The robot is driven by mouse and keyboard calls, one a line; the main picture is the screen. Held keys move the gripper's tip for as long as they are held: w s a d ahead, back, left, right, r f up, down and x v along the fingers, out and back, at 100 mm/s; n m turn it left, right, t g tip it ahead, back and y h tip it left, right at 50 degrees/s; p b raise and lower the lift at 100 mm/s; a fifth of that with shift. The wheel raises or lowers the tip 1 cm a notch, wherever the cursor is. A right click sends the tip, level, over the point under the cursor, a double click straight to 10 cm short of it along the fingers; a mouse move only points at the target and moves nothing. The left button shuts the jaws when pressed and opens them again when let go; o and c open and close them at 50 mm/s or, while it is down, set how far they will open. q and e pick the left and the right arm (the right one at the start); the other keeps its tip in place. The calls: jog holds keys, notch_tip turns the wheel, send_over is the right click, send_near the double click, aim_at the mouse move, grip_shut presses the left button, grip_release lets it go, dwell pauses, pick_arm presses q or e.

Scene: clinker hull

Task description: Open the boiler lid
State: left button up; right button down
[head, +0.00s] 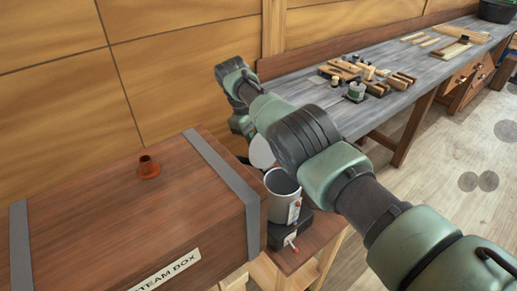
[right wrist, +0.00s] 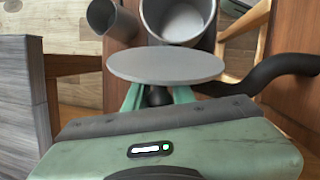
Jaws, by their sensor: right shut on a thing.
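The boiler (head: 283,186) is a grey metal pot on a black base, beside the steam box. Its mouth is open, and its empty-looking inside also shows in the right wrist view (right wrist: 180,18). The round grey lid (head: 262,151) is tilted up on edge at the boiler's far side; I cannot tell whether it touches the rim. In the right wrist view the lid (right wrist: 165,66) hides part of the pot. My right gripper (right wrist: 157,95) is shut on the lid's dark knob, its green fingers partly hidden behind the lid. My left gripper is not in view.
The wooden steam box (head: 110,215) with grey straps fills the lower left. A dark hose (right wrist: 270,70) runs beside the boiler. A metal cup (right wrist: 110,18) stands near it. A long workbench (head: 400,95) with tools is at the back right.

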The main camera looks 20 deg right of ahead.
jog(key=shift+s+f, duration=0.15)
jog(key=shift+f, duration=0.05)
jog(key=c, duration=1.2)
grip_release()
jog(key=shift+d, duration=0.1)
jog(key=shift+s+r, duration=0.1)
jog(key=shift+r, duration=0.05)
jog(key=shift+r, duration=0.1)
